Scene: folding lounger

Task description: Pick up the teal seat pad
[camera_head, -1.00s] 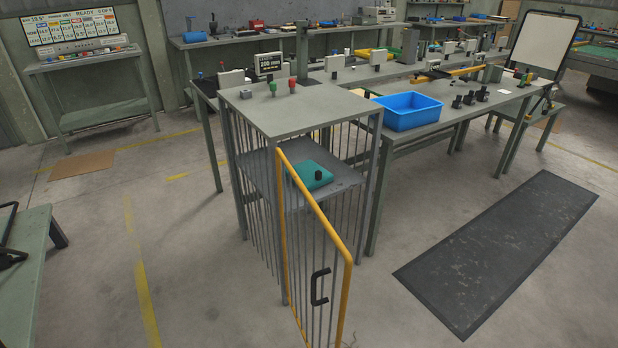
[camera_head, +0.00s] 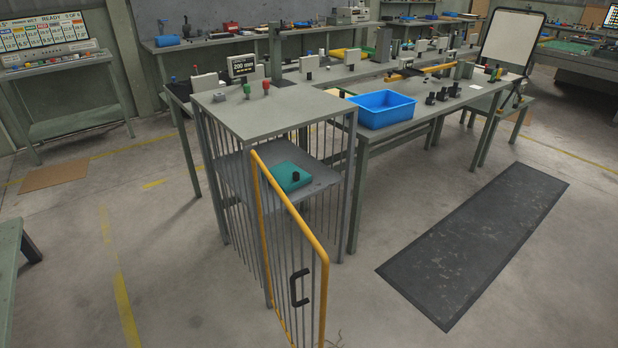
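The teal seat pad (camera_head: 281,177) lies flat on the grey shelf (camera_head: 232,181) inside a barred cage (camera_head: 334,193) under a grey top. The gate's yellow frame passes in front of the pad's left end. Neither of my grippers is in view.
A bench with a blue bin (camera_head: 382,109) and several black fixtures adjoins the cage on the right. A dark floor mat (camera_head: 474,240) lies at the right. A green table edge (camera_head: 9,256) is at the left. Open concrete floor lies left of the cage.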

